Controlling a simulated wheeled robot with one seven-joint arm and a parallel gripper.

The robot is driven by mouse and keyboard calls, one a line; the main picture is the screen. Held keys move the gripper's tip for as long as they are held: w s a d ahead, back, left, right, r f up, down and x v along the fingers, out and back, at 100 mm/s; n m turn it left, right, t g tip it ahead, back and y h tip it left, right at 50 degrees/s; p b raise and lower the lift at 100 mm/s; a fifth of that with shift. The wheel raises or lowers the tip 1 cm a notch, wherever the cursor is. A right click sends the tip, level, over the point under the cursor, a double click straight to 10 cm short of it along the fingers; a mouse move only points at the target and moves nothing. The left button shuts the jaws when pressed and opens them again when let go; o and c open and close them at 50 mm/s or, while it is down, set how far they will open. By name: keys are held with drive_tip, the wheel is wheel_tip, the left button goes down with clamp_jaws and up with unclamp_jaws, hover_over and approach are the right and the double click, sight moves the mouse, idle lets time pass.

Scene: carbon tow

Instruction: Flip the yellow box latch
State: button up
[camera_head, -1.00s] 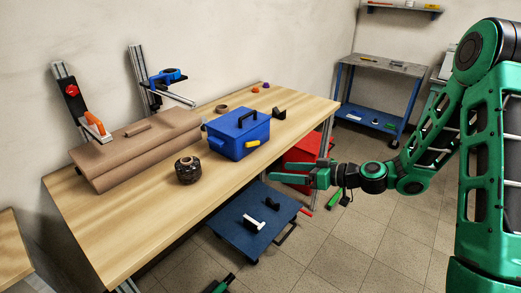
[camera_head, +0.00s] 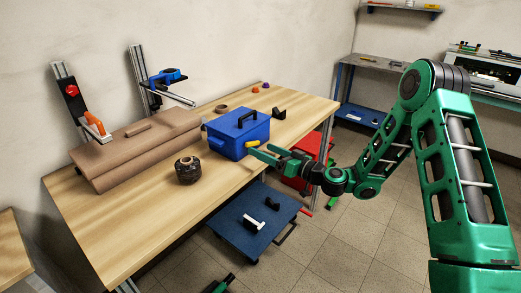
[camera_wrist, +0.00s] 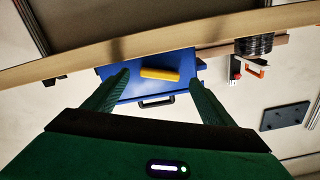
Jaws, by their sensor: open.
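The blue box (camera_head: 232,139) with a black handle on its lid stands on the wooden table. Its yellow latch (camera_head: 253,144) is on the front face; in the wrist view the latch (camera_wrist: 160,74) lies between my two fingers, further out, with the box (camera_wrist: 130,92) behind it. My gripper (camera_head: 260,155) is open and empty, its fingertips close to the front of the box. In the wrist view my open fingers (camera_wrist: 161,88) flank the latch. I cannot tell whether the tips touch the box.
A black spool (camera_head: 188,170) stands on the table (camera_head: 140,232) left of the box. Brown rolls (camera_head: 140,150) lie behind it. A blue cart (camera_head: 250,220) and a red box (camera_head: 300,172) are below the table edge. The tabletop's front left is clear.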

sight(254, 145)
drive_tip(key=shift+x, duration=1.55)
